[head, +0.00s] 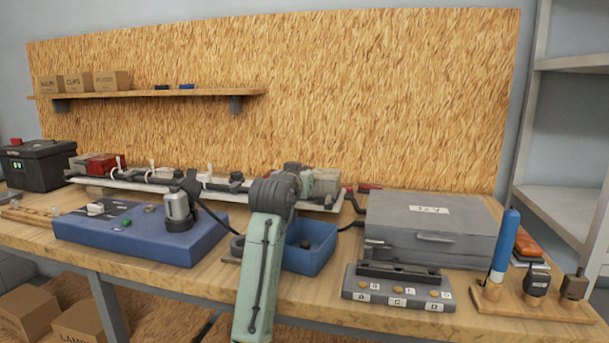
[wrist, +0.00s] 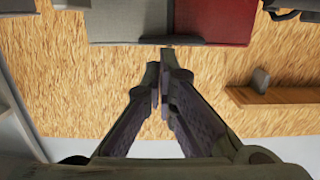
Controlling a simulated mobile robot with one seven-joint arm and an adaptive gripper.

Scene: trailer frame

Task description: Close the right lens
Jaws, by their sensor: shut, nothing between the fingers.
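In the wrist view, a lens with a grey part (wrist: 128,20) and a red part (wrist: 212,22) spans the top edge, cut off by the frame. A dark grey strip (wrist: 172,41) runs along its near edge. My gripper (wrist: 162,62) is shut and empty, its fingertips pointing at this strip; whether they touch it is unclear. In the head view, my arm hides most of the right lamp's place on the white bar (head: 222,187). The left lamp, with a red part (head: 101,165), is in plain view. Whether the right lens is open cannot be told.
On the bench stand a blue box (head: 140,235) with a grey cylinder, a blue bin (head: 309,247), a grey case (head: 430,225) and a wooden tool holder (head: 530,305). Cables lie along the bar. A wall shelf (head: 150,94) is above at the left.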

